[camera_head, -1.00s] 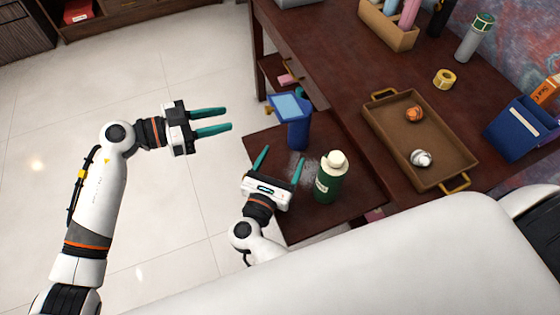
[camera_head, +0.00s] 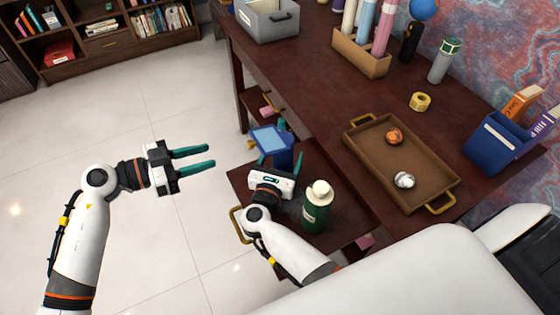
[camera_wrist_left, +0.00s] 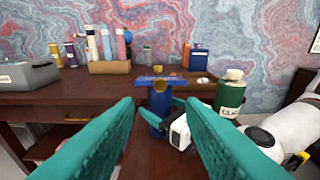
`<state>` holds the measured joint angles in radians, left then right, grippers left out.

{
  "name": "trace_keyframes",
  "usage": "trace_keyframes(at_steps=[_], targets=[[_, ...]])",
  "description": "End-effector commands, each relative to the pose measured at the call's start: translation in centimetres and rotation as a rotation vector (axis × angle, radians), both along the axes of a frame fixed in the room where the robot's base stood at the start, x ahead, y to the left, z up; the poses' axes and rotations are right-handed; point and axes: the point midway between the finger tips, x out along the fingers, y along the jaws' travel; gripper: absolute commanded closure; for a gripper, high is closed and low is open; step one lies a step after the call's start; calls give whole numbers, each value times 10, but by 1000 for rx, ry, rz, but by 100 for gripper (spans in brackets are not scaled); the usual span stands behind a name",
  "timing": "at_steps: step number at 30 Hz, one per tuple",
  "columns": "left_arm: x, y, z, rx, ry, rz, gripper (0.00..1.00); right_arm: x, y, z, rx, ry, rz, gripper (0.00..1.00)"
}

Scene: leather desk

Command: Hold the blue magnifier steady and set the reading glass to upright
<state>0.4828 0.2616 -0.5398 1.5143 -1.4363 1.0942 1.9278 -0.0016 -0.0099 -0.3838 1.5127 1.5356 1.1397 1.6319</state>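The blue magnifier (camera_head: 283,151) stands upright on the low dark wooden surface, its pale-blue plate tilted at the top. It also shows in the left wrist view (camera_wrist_left: 158,100), beyond my fingers. My right gripper (camera_head: 281,157) is open, with its teal fingers reaching either side of the magnifier's body; contact cannot be told. My left gripper (camera_head: 212,157) is open and empty, left of the magnifier and apart from it, over the floor. In the left wrist view its fingers spread wide. I cannot tell a separate reading glass.
A green bottle with a cream cap (camera_head: 316,208) stands close to the right of my right gripper. A brown tray (camera_head: 372,172) with two small items lies on the desk. A grey box (camera_head: 268,22), pen holder (camera_head: 362,62) and yellow tape (camera_head: 420,102) stand farther back.

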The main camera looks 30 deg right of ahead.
Motion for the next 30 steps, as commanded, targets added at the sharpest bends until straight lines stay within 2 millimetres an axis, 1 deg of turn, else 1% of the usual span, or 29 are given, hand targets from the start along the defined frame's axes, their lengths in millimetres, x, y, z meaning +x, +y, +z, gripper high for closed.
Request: trace_keyframes(at_steps=[4, 11, 12, 14, 15, 16, 20, 23, 26, 27, 30], targets=[[0, 0, 0, 0, 0, 0, 64, 0, 0, 0, 0, 0, 0, 24], [0, 0, 0, 0, 0, 0, 64, 0, 0, 0, 0, 0, 0, 61], [0, 0, 0, 0, 0, 0, 64, 0, 0, 0, 0, 0, 0, 68], [0, 0, 0, 0, 0, 0, 64, 0, 0, 0, 0, 0, 1, 78], [0, 0, 0, 0, 0, 0, 62, 0, 0, 0, 0, 0, 0, 82], [0, 0, 0, -1, 0, 0, 59, 0, 0, 0, 0, 0, 1, 82], [-3, -4, 5, -38, 9, 7, 59, 0, 0, 0, 1, 1, 1, 82], [-8, -10, 18, -129, 36, 28, 59, 0, 1, 0, 1, 1, 1, 82], [-15, -18, 38, -270, 104, 71, 59, 0, 1, 0, 1, 1, 1, 82], [-18, -20, 45, -331, 144, 95, 59, 0, 1, 0, 1, 1, 1, 82], [-22, -23, 59, -469, 275, 170, 59, 0, 1, 0, 1, 1, 1, 82]])
